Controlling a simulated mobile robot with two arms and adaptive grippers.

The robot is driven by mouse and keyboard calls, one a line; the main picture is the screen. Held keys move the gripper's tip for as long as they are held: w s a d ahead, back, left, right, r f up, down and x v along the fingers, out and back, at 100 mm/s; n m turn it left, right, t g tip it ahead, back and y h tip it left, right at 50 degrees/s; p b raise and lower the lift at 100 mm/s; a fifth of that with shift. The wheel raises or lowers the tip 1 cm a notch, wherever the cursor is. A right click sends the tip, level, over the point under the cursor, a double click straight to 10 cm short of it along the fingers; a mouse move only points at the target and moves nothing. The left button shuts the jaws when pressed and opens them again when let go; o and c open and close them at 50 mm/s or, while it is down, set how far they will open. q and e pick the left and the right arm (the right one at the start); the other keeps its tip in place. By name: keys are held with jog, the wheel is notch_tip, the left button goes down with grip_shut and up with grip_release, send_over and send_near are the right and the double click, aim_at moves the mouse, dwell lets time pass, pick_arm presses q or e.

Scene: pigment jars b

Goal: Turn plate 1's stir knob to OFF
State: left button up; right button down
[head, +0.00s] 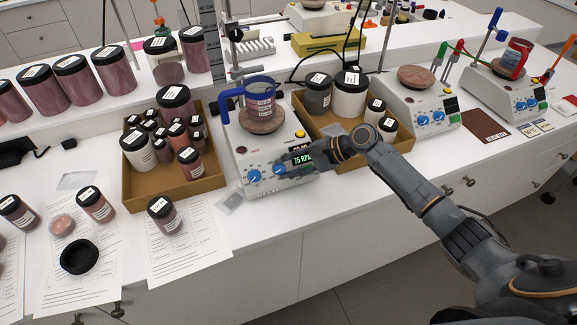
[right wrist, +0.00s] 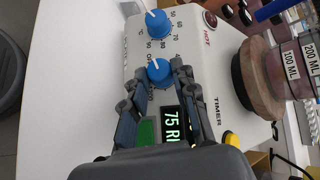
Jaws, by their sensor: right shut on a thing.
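The nearest hot plate (head: 243,160) is a white stirrer with two blue knobs, a display reading about 75 RPM, and a blue-handled beaker (head: 260,92) on its round top. My right gripper (head: 285,162) is at its front panel. In the right wrist view the right gripper (right wrist: 158,76) is shut on the stir knob (right wrist: 158,68), one finger on each side of it. The other blue knob, the heat knob (right wrist: 157,22), stands free beside it and also shows in the head view (head: 254,176). My left gripper is not in view.
Cardboard trays of pigment jars flank the hot plate, one at left (head: 160,193) and one at right (head: 404,142). Two more stirrers stand further right, one of them here (head: 420,102). Paper sheets and loose jars (head: 164,215) lie at front left.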

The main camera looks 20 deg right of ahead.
jog(key=shift+w+a+r+n+g+h+p, duration=0.1)
jog(key=shift+n+g+h+p, duration=0.2)
jog(key=shift+n+g, duration=0.3)
jog(key=shift+w+r+n+g+h+p, duration=0.1)
jog(key=shift+n+g+h+p, duration=0.1)
jog(key=shift+n+g+h, duration=0.4)
jog(key=c, duration=1.1)
grip_release()
jog(key=shift+o, duration=0.2)
jog(key=v, duration=1.2)
jog(key=shift+f, duration=0.2)
jog(key=shift+s, duration=0.1)
